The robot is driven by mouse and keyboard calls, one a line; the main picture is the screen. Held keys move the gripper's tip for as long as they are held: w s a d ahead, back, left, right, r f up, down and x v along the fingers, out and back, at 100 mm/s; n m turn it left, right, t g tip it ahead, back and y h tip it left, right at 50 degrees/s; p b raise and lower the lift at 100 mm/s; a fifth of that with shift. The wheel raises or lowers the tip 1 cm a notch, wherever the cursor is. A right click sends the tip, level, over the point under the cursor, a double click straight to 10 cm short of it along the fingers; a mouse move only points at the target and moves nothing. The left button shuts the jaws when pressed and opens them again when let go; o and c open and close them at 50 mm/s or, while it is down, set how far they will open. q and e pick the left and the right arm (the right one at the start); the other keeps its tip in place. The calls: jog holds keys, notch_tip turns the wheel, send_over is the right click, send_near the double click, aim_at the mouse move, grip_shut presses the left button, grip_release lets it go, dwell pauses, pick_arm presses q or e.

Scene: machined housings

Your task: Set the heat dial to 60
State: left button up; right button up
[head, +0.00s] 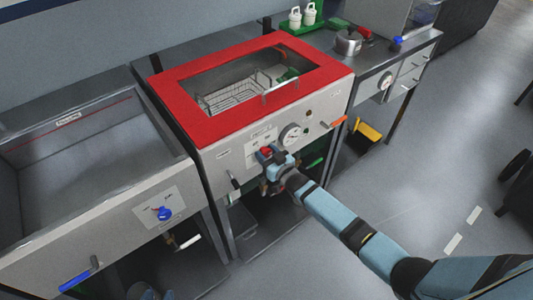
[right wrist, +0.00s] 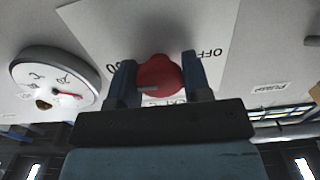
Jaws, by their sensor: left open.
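The heat dial is a red knob (right wrist: 160,76) on a white label plate (right wrist: 90,20) on the front of the red-topped machine; it also shows in the head view (head: 266,152). My right gripper (right wrist: 159,62) has one finger on each side of the knob, both against it, so it appears shut on it. "OFF" reads upside down right of the knob, and a partly covered number ending in 0 lies to its left. A pale line shows low on the knob; its setting is hard to read.
A round gauge (head: 291,135) with a red needle is right of the dial. An orange-handled lever (head: 334,122) sits further right. A sink unit with a blue knob (head: 163,213) stands left.

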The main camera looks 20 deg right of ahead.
jog(key=o, duration=0.4)
jog(key=shift+s, duration=0.1)
jog(key=v, duration=1.3)
jog(key=shift+s, duration=0.3)
jog(key=shift+d, duration=0.1)
